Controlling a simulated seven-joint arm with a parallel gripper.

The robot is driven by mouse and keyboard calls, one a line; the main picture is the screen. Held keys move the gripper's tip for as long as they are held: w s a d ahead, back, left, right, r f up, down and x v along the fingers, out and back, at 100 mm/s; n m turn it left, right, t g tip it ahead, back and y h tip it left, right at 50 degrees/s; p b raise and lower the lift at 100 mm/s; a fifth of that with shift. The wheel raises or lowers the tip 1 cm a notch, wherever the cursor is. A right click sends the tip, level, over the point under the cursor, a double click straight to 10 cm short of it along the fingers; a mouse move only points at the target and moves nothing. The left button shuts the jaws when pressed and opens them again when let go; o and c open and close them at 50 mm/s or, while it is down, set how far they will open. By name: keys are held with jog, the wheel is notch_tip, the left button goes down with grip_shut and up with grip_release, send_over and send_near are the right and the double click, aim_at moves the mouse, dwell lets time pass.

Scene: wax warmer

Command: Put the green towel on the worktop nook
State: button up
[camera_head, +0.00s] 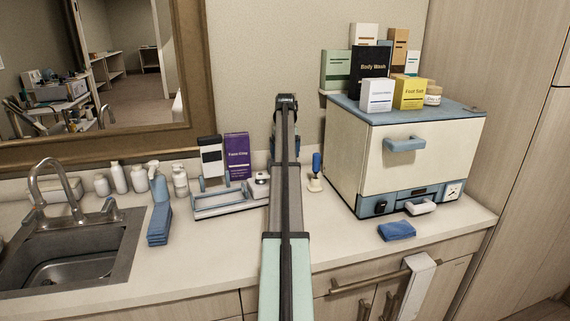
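I see no towel that is clearly green. A folded blue cloth (397,230) lies flat on the worktop (350,237) in front of the wax warmer. A stack of folded blue towels (159,226) lies right of the sink. A white towel (418,287) hangs over the cabinet handle. Which part of the worktop is the nook is not clear. My arm reaches across the middle of the view towards the wall. My gripper (287,103) is at its far dark end, well behind the blue cloth; its fingers cannot be made out.
The cream wax warmer (393,165) stands at right with several boxes on top. A blue-handled tool in a holder (315,183) stands between it and my arm. A tray (228,202), bottles and a sink (75,264) are at left. The worktop's front strip is mostly clear.

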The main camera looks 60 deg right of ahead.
jog(key=shift+r, duration=1.1)
jog(key=shift+w+r, duration=0.1)
